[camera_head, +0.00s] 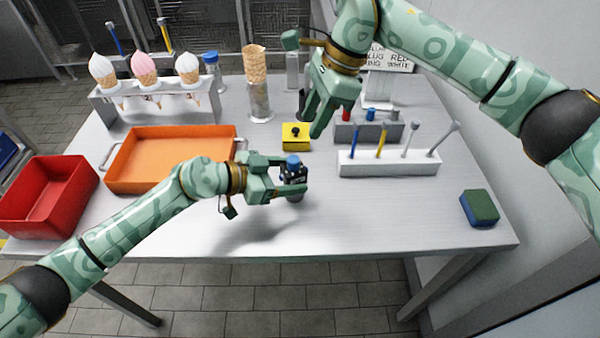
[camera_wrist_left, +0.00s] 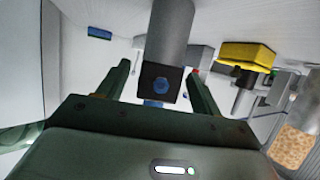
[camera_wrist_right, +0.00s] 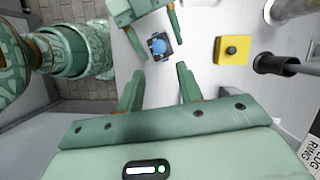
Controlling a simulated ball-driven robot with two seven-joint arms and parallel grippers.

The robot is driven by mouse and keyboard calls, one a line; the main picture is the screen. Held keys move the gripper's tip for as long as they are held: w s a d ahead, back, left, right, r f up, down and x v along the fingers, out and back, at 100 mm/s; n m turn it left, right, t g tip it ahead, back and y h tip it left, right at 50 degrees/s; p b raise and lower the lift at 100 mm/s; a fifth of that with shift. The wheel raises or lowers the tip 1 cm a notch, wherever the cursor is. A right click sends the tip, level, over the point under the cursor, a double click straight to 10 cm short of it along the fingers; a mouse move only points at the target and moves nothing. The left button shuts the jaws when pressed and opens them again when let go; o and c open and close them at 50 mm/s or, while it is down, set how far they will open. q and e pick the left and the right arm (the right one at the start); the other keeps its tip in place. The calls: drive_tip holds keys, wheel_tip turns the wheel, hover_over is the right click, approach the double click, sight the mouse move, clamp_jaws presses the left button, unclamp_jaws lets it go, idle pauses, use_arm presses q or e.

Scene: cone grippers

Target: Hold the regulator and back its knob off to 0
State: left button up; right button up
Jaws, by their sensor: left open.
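The regulator (camera_head: 294,178) is a small black block with a blue knob (camera_head: 293,161) on top, on a grey cylinder standing on the table. My left gripper (camera_head: 305,174) is open with its fingers on either side of the regulator. In the left wrist view the black block (camera_wrist_left: 150,87) lies between the spread fingers (camera_wrist_left: 161,74), with gaps visible on both sides. My right gripper (camera_head: 311,126) is open and empty, above the table behind the regulator. In the right wrist view the blue knob (camera_wrist_right: 158,46) shows beyond its fingertips (camera_wrist_right: 160,68). The knob's setting cannot be read.
A yellow box with a black button (camera_head: 296,143) stands just behind the regulator. A white rack of tools (camera_head: 388,168) is to the right, an orange tray (camera_head: 170,180) and red bin (camera_head: 45,205) left. A sponge (camera_head: 479,207) lies far right. The table front is clear.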

sight(300, 174)
use_arm(q)
drive_tip(key=shift+x, duration=1.8)
drive_tip(key=shift+a, duration=0.1)
